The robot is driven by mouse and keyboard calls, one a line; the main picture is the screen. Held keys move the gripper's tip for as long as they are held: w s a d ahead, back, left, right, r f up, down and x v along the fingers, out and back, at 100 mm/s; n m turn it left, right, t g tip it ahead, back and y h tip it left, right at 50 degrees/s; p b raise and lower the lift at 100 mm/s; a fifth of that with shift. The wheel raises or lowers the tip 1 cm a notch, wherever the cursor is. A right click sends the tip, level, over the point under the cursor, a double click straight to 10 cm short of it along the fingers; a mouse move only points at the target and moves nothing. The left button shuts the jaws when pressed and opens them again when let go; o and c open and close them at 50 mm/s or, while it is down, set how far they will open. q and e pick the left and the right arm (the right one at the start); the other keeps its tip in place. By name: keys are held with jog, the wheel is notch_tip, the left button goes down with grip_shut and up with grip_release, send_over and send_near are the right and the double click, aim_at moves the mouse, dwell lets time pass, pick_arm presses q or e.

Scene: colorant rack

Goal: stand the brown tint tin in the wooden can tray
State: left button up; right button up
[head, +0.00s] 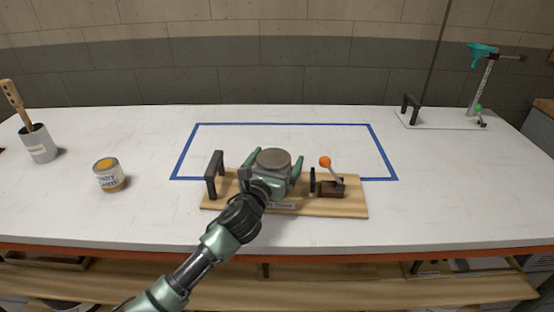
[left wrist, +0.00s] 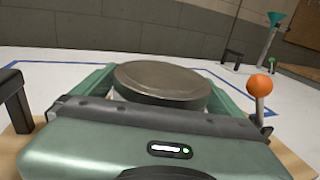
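A round tin (head: 274,160) with a dull grey-brown lid stands upright between the fingers of my left gripper (head: 273,166). Its lid also shows in the left wrist view (left wrist: 162,82); the gripper hides most of its side. The green fingers lie close along both sides of the tin; whether they touch it is unclear. The tin is over the middle of a wooden tray (head: 345,208) with black uprights; its base is hidden, so I cannot tell whether it rests on the wood. My right gripper is out of view.
On the tray's right, an orange-knobbed lever (head: 325,161) rises from a brown block; a black handle (head: 214,174) is at its left. A yellow-topped tin (head: 109,175) and a grey cup (head: 39,145) stand left. A stand (head: 483,88) is back right. The blue-taped area is otherwise clear.

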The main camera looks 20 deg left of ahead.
pick_arm(q)
jog(key=shift+r, duration=0.15)
jog(key=shift+s, duration=0.35)
jog(key=s, duration=1.1)
jog(key=shift+s+a, duration=0.15)
jog(key=shift+a, duration=0.2)
